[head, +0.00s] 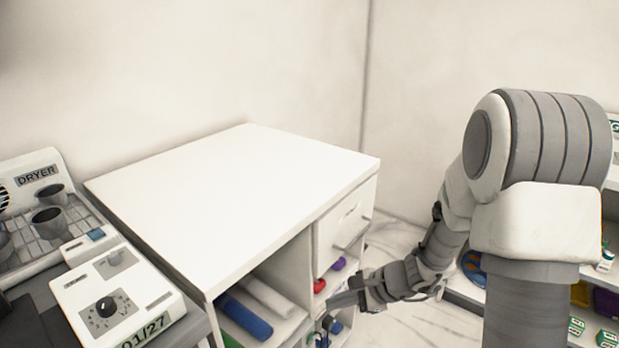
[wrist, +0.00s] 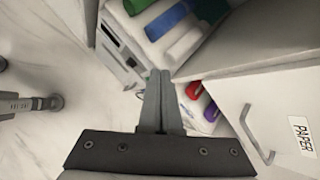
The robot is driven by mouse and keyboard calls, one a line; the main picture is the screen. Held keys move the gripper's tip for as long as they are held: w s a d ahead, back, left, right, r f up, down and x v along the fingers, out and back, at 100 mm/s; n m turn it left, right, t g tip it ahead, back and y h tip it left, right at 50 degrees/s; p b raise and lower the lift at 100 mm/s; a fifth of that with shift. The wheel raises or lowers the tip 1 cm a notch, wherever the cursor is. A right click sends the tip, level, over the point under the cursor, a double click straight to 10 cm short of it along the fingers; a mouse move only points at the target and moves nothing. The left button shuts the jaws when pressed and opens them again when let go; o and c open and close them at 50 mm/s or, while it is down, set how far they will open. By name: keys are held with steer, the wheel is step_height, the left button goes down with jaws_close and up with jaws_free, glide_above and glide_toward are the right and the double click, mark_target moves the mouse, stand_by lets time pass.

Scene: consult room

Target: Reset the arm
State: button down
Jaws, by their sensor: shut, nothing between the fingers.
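My arm comes in from the right of the head view and bends down and left. My gripper (head: 340,299) hangs in front of the open shelves of a white cabinet (head: 240,185), below its top. The wrist view shows the gripper (wrist: 160,80) with its two grey fingers together and nothing between them. Whether the fingertips touch the cabinet I cannot tell.
The shelves hold a blue roll (head: 243,316), a white roll (head: 268,297), and red (head: 319,285) and purple (head: 338,263) items. A drawer marked PAPER (wrist: 280,115) is close right. A dryer (head: 40,205) stands left. Stocked shelves (head: 600,300) stand right. The cabinet top is bare.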

steer(key=s+a+r+n, duration=0.1)
steer(key=s+r+n, duration=0.35)
steer(key=r, duration=0.35)
steer(key=s+d+r+n+t+h, duration=0.1)
steer(key=s+d+r+n+h, duration=0.4)
steer(key=s+r, duration=0.3)
steer(key=s+d+r+n+t+h, duration=0.1)
steer(key=s+d+r+n+h, duration=0.25)
steer(key=s+r+n, duration=0.35)
step_height(320, 180, up, 20)
steer(key=p, duration=2.1)
steer(key=shift+s+d+m, duration=0.35)
steer(key=shift+s, duration=0.05)
steer(key=shift+a+y, duration=0.1)
steer(key=shift+y, duration=0.15)
